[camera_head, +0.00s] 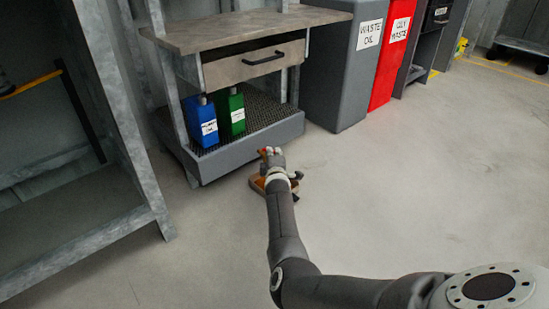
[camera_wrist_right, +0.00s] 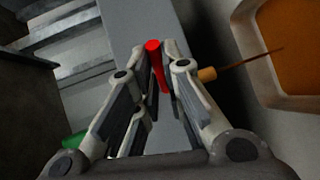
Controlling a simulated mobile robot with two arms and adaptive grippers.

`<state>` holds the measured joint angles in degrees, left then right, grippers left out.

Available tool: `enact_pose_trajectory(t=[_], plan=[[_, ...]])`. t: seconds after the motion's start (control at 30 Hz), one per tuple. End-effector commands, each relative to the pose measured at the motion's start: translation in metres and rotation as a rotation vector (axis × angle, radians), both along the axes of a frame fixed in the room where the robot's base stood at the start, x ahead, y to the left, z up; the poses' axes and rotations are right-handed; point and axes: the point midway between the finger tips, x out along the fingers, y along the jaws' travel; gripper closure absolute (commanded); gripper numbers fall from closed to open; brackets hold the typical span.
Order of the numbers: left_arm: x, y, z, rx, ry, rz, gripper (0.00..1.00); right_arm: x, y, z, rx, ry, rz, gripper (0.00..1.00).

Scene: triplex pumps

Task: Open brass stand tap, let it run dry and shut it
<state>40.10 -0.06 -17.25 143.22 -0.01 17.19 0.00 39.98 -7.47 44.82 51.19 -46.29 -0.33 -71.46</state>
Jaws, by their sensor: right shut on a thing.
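My right gripper (camera_head: 270,155) is low in front of the grey drip tray (camera_head: 250,142) under the workbench. In the right wrist view my right gripper (camera_wrist_right: 158,52) is shut on a red handle (camera_wrist_right: 154,57), which stands between its fingertips. A brass-coloured spout (camera_wrist_right: 207,74) sticks out just right of the fingers. A thin brown streak (camera_wrist_right: 248,64), which looks like running liquid, goes from the spout toward a pale-rimmed pan (camera_wrist_right: 292,103) with orange-brown contents (camera_wrist_right: 290,40). The tap's body is mostly hidden by the fingers. My left gripper is not in view.
A blue bottle (camera_head: 202,124) and a green bottle (camera_head: 231,113) stand on the drip tray. A grey waste oil bin (camera_head: 340,75) and a red oily waste bin (camera_head: 391,60) stand to the right. A metal rack (camera_head: 125,130) is at left. The floor at right is clear.

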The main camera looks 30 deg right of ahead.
Motion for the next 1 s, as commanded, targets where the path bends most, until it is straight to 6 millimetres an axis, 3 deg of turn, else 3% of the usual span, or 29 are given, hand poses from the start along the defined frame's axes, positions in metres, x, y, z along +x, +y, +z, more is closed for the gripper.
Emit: enact_pose_trajectory(t=[0.73, 0.77, 0.9, 1.0], plan=[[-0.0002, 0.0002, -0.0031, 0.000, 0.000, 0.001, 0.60, 0.0027, -0.0007, 0.0001, 0.000, 0.001, -0.023, 1.00], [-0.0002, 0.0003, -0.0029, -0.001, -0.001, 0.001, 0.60, 0.0027, -0.0007, 0.0002, 0.000, 0.001, -0.023, 0.87], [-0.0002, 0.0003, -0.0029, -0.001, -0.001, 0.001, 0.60, 0.0026, -0.0008, 0.0004, 0.000, 0.000, -0.023, 0.69], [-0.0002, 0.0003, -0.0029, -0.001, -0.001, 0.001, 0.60, 0.0026, -0.0008, 0.0004, 0.000, 0.000, -0.023, 0.68]])
